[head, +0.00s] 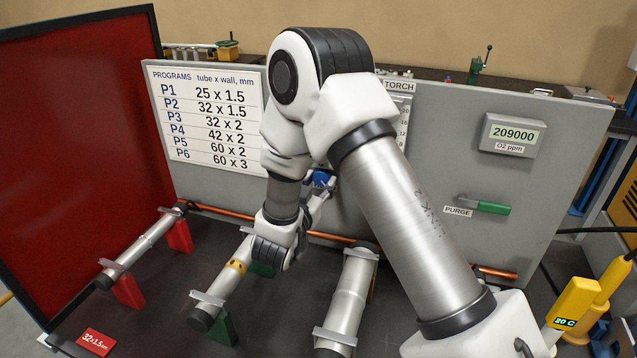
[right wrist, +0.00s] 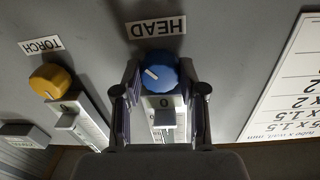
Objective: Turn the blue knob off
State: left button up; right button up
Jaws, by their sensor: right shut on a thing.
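The blue knob (right wrist: 160,72) sits on the grey panel beside an upside-down HEAD label (right wrist: 156,27) in the right wrist view. A white line on its face points to the left, slightly up, while a 0 is printed on the plate below it. My right gripper (right wrist: 160,88) has a finger on each side of the knob and is shut on it. In the head view the knob (head: 322,177) shows only partly, with my right gripper (head: 319,190) at it and my arm covering the panel around it. My left gripper is out of view.
A yellow knob (right wrist: 50,81) labelled TORCH is left of the gripper in the right wrist view. Steel tubes (head: 348,290) lie on the dark bench below the panel. A green PURGE lever (head: 491,208) is at right; a red screen (head: 75,150) stands at left.

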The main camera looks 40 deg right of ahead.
jog(key=shift+r+n+p, duration=0.2)
jog(key=shift+n+p, duration=0.2)
jog(key=n+p, duration=0.2)
jog(key=n, duration=0.1)
jog(key=shift+r, duration=0.15)
jog(key=shift+f+n+p, duration=0.25)
jog(key=shift+n+p, duration=0.3)
jog(key=shift+n, duration=0.35)
jog(key=shift+f, duration=0.1)
jog(key=o, duration=1.1)
jog(key=shift+d, duration=0.1)
jog(key=shift+o, duration=0.2)
